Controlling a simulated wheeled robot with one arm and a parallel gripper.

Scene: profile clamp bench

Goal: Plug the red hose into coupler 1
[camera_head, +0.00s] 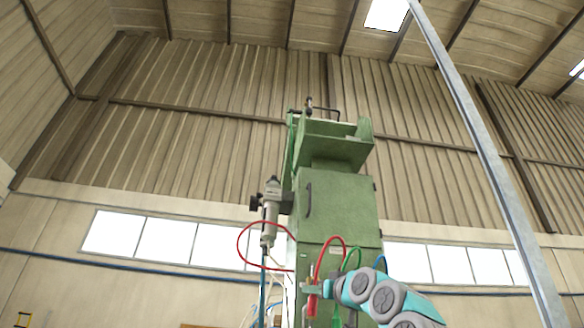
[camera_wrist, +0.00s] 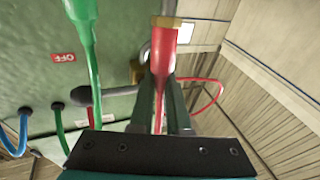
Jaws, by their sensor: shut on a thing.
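The red hose (camera_head: 325,245) arches out of the green machine's front in the head view and runs down to my gripper (camera_head: 312,289). Its red plug (camera_head: 312,306) hangs below the jaws. In the wrist view the red plug (camera_wrist: 163,50) extends beyond my gripper (camera_wrist: 165,95), which is shut on the hose end. A brass-coloured collar (camera_wrist: 166,21) shows at the plug's far end, with a pale cylindrical piece past it. I cannot tell whether that piece is part of the plug or a coupler. No coupler marked 1 can be made out.
A green hose (camera_head: 350,258) and a blue hose (camera_head: 379,262) hang beside the red one. The green hose's thick end (camera_wrist: 83,20) is close in the wrist view, near an OFF label (camera_wrist: 62,57). The green cabinet (camera_head: 340,205) stands behind; a grey cylindrical unit (camera_head: 270,215) is on its left.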

